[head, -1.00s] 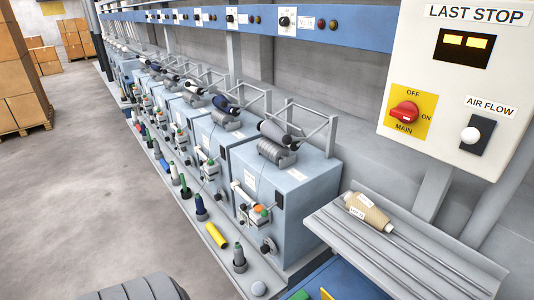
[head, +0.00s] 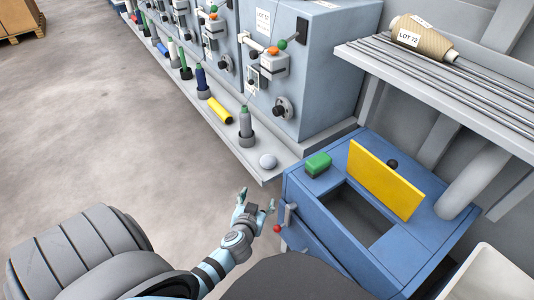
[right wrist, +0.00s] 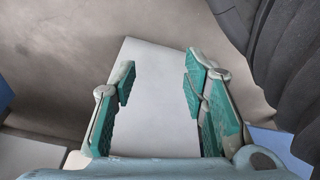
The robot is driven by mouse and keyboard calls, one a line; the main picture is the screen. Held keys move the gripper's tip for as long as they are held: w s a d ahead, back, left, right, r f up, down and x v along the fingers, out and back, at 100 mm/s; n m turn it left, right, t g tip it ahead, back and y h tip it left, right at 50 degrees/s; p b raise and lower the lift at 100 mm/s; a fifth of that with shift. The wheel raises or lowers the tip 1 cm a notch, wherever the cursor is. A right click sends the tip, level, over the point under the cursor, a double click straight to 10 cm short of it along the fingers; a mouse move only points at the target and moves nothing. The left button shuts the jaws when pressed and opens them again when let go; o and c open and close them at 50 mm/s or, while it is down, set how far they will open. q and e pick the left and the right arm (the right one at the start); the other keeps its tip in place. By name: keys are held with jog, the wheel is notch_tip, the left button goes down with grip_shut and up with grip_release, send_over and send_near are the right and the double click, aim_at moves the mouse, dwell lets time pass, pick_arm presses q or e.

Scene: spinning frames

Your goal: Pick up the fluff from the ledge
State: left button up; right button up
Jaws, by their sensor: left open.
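The fluff, a small pale grey ball (head: 268,161), rests near the front end of the grey ledge (head: 262,178) below the spinning frame, in the head view. My left gripper (head: 256,200) is open and empty, in front of the ledge's end and apart from the fluff. My right gripper (right wrist: 160,76) shows only in the right wrist view.
A grey bobbin (head: 246,122) stands on the ledge close behind the fluff, and a yellow tube (head: 220,111) lies farther along. A blue box (head: 300,190) with an opening, a raised yellow flap (head: 385,180) and a green block (head: 318,164) stands right of the ledge.

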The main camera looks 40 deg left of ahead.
aim_at(267, 163)
jog(key=w+b+x, duration=0.1)
jog(key=b+x, duration=0.3)
jog(key=x, duration=0.1)
pick_arm(q)
jog(key=w+a+t, duration=0.1)
jog(key=w, duration=0.2)
jog(key=w+a+r+n+y+b, duration=0.1)
jog(key=w+a, duration=0.1)
jog(key=w, duration=0.1)
jog(key=w+a+r+t, duration=0.1)
jog(key=w, duration=0.3)
jog(key=shift+a+r+n+t+y, duration=0.1)
jog(key=shift+a+n+t+y, duration=0.2)
jog(key=shift+a+n, duration=0.1)
jog(key=b+x, duration=0.2)
jog(key=x, duration=0.4)
jog(key=shift+w, duration=0.1)
jog(key=c, duration=1)
pick_arm(e)
notch_tip(267, 163, up, 10)
jog(key=a, duration=0.1)
jog(key=shift+w+a+n, duration=0.2)
jog(key=shift+a+n, duration=0.2)
